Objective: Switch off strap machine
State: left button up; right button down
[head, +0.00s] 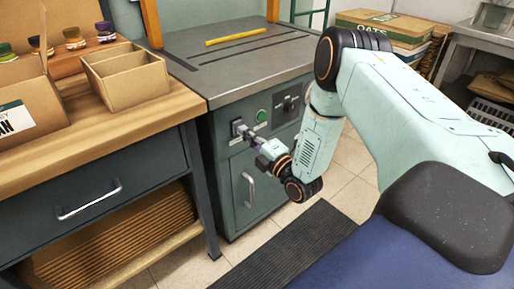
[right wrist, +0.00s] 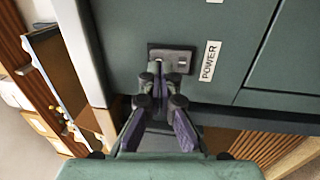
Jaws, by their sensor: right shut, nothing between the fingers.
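The strap machine (head: 237,75) is a dark green cabinet with a grey metal top. Its front panel has a switch plate (head: 238,126), a green button (head: 262,116) and a dark knob (head: 290,105). In the right wrist view the switch plate (right wrist: 171,54) sits beside a white POWER label (right wrist: 209,61). My right gripper (head: 247,134) is shut and empty, with its fingertips (right wrist: 160,76) right at the plate. I cannot tell whether they touch it. The fingers partly cover the switch, so its position is unclear. My left gripper is out of view.
A wooden bench (head: 120,115) with an open carton (head: 127,80) and several jars stands left of the machine. A yellow strip (head: 236,39) lies on the machine top. A dark mat (head: 300,250) covers the floor in front. Cartons (head: 385,27) stand at the back right.

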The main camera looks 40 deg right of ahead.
jog(key=shift+w+r, duration=0.1)
jog(key=shift+w, duration=0.45)
jog(key=p, duration=0.2)
jog(key=shift+w+r+g+p, duration=0.3)
jog(key=shift+r+g, duration=0.1)
jog(key=shift+f+b, duration=0.25)
jog(key=shift+b, duration=0.05)
jog(key=shift+s, duration=0.1)
